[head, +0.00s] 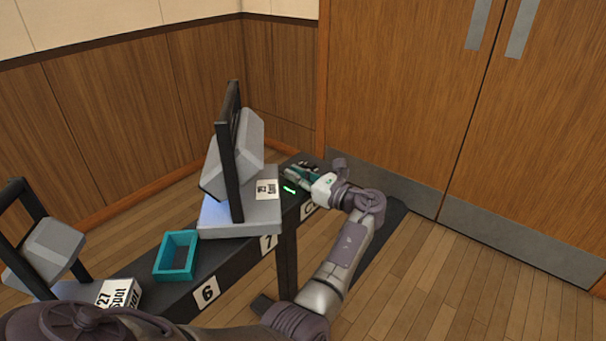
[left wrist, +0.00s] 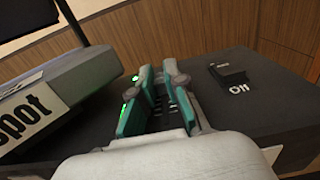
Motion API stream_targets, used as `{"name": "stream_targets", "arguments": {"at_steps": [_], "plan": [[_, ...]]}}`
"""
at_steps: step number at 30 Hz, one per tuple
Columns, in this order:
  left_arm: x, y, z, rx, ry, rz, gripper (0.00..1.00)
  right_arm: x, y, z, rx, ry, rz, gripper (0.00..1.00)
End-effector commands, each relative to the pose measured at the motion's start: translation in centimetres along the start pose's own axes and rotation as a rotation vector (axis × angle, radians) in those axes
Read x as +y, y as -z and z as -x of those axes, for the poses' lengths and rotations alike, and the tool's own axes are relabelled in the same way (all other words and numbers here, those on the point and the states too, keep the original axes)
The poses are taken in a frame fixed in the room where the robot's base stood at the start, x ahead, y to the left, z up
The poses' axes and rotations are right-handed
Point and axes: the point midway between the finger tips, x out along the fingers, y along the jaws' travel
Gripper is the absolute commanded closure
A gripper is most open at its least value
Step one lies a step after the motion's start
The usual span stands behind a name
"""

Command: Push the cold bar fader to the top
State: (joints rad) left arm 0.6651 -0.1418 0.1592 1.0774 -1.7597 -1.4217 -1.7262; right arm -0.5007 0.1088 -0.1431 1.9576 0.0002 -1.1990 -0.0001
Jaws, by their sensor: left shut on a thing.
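The cold bar fader sits at the far end of the dark rail (head: 222,272), by a label (head: 309,208) of which only the first letters show. My left gripper (head: 296,174) is down at the rail top there, its teal fingers shut on the fader's knob. In the left wrist view the gripper (left wrist: 157,78) straddles a slotted track with pale tick marks (left wrist: 171,108). The knob itself is hidden between the fingers, so its height on the track cannot be told. A green light (head: 289,189) glows beside the fingers. My right gripper is not in view.
A grey spot lamp in a black yoke (head: 232,150) stands on a light base left of the gripper. A small black switch block (left wrist: 230,74) is right of the fingers. A teal open tray (head: 160,268) and another lamp (head: 45,250) are nearer. Wooden doors stand behind.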

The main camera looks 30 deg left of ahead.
Motion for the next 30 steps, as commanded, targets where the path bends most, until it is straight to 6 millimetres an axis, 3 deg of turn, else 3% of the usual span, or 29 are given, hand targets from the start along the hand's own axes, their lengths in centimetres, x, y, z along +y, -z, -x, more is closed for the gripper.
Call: {"name": "stream_targets", "arguments": {"at_steps": [10, 11, 15, 25, 30], "plan": [[0.0, 0.0, -0.3, 0.0, 0.0, 0.001, 1.0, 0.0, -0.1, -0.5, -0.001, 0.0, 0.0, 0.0], [0.0, 0.0, -0.3, 0.0, 0.0, 0.001, 0.86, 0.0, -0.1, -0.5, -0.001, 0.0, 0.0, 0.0], [0.0, 0.0, -0.3, 0.0, -0.001, 0.001, 0.62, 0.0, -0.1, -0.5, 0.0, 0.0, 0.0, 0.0], [0.0, 0.0, 0.0, 0.001, 0.0, 0.001, 0.61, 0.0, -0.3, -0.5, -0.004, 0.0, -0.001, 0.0], [0.0, 0.1, 2.1, 0.002, 0.002, 0.0, 0.61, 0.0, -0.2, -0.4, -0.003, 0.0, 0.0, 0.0]]}}
